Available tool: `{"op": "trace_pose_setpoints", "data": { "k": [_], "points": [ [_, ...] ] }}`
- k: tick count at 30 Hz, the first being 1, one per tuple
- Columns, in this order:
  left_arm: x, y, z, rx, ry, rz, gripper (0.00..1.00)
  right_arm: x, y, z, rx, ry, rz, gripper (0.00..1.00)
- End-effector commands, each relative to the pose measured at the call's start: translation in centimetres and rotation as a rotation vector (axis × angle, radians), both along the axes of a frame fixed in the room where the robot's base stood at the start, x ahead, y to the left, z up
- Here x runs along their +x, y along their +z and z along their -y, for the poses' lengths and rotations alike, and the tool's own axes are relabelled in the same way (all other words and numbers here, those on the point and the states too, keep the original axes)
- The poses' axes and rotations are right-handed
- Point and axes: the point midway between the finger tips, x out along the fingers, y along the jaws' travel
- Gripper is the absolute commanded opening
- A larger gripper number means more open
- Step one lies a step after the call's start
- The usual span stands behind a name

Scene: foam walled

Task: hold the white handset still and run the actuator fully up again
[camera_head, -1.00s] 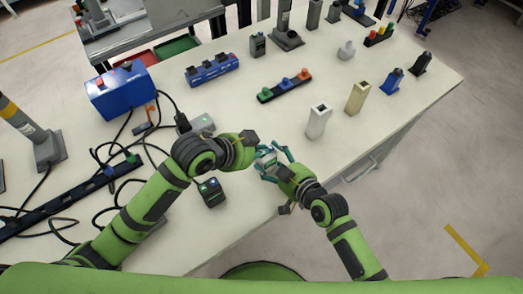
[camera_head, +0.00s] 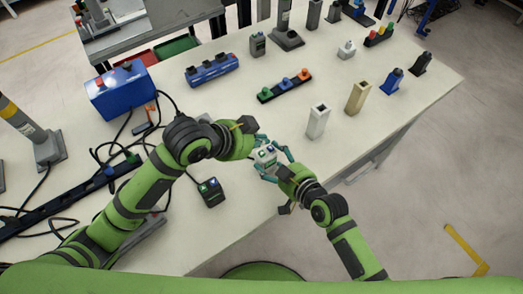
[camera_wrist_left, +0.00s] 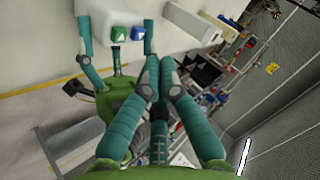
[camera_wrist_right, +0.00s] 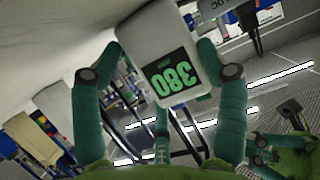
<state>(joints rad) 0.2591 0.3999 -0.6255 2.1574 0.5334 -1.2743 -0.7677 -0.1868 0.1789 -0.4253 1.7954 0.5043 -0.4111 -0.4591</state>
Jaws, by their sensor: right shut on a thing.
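The white handset (camera_head: 266,156) has a green and a blue button on top, which also show in the left wrist view (camera_wrist_left: 118,32). My right gripper (camera_head: 277,163) is shut around it and holds it near the table's front edge. In the right wrist view the handset (camera_wrist_right: 160,60) shows a display with green digits, turned over, that seem to be 380. My left gripper (camera_head: 258,138) is just above and beside the handset in the head view. In the left wrist view its fingers (camera_wrist_left: 160,75) are together and empty, apart from the buttons. I cannot tell which thing is the actuator.
A black box with green and blue buttons (camera_head: 211,191) lies left of the handset. A blue box (camera_head: 122,90), a black rail (camera_head: 60,203) and loose cables are at the left. Several upright blocks, including a white one (camera_head: 317,122), stand to the right.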

Motion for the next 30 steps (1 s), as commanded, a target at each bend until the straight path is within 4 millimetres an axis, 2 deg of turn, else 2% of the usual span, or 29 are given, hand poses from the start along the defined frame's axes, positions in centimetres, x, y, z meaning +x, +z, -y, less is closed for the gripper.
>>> {"op": "trace_pose_setpoints", "data": {
  "k": [3,7,27,28,30],
  "points": [
    [0.1,1.3,0.0,0.000,-0.001,0.003,0.00,0.0,-0.1,0.0,-0.003,0.000,-0.002,0.37],
    [0.0,2.0,0.0,0.001,-0.001,0.002,0.00,0.0,-0.1,0.0,-0.003,0.000,-0.002,0.37],
    [0.0,2.0,0.0,0.000,0.000,0.000,0.00,0.0,-0.1,0.0,-0.003,0.000,-0.002,0.37],
    [0.0,2.0,0.0,0.000,0.000,0.000,0.00,0.0,-0.1,0.0,-0.003,0.000,-0.002,0.78],
    [0.0,2.0,0.0,0.000,0.000,0.000,0.00,0.0,-0.1,0.0,-0.002,0.000,-0.001,1.00]
  ]
}}
